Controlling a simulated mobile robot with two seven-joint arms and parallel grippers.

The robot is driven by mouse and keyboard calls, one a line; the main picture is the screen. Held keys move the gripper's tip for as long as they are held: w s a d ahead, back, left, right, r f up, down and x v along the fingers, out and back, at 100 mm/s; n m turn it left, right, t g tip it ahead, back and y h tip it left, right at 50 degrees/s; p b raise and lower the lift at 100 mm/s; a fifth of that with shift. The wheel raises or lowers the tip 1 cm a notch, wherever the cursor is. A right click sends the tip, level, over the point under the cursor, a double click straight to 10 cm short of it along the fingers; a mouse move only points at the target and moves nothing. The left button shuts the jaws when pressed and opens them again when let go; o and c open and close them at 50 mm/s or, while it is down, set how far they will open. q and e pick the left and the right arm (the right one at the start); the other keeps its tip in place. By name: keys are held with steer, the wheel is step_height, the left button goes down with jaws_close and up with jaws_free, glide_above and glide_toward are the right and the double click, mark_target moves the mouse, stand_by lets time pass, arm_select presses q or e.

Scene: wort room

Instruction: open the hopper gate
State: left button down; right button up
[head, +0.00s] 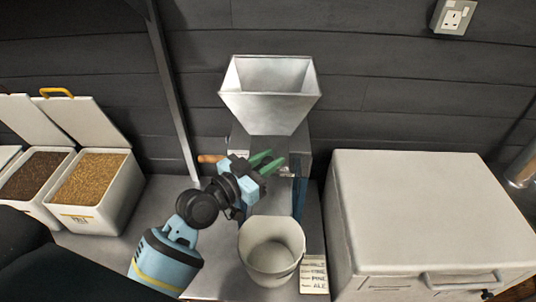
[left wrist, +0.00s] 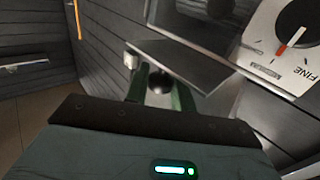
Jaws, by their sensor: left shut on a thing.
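The pale metal hopper (head: 268,95) stands at the back middle, on top of the mill body (head: 297,146). My left gripper (head: 269,163) is just below and in front of the hopper, its green fingers pointing at the mill. In the left wrist view, my left gripper (left wrist: 160,90) is shut on a small dark knob (left wrist: 160,82) beside a flat grey plate (left wrist: 185,64), which looks like the gate. In the head view the knob and gate are hidden by the gripper. My right gripper is in neither view.
A white bucket (head: 271,249) stands below the gripper, with a label card (head: 313,274) beside it. A large pale box (head: 430,213) is at right. Open grain bins (head: 97,190) are at left. A dial marked FINE (left wrist: 292,40) is near the plate. An orange-brown handle (head: 209,158) sticks out left.

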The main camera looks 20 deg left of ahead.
arm_select(q)
steer(key=shift+w+r, duration=0.1)
steer(key=shift+w, duration=0.15)
steer(key=c, duration=1.3)
jaws_free()
steer(key=shift+w+a, duration=0.1)
steer(key=shift+o, duration=0.2)
steer(key=shift+s+a+f, duration=0.2)
steer(key=shift+s+a, duration=0.05)
steer(key=shift+s, duration=0.25)
steer(key=b+v, duration=0.1)
steer(key=v, duration=0.5)
steer(key=shift+s+r, duration=0.15)
steer(key=shift+s, duration=0.25)
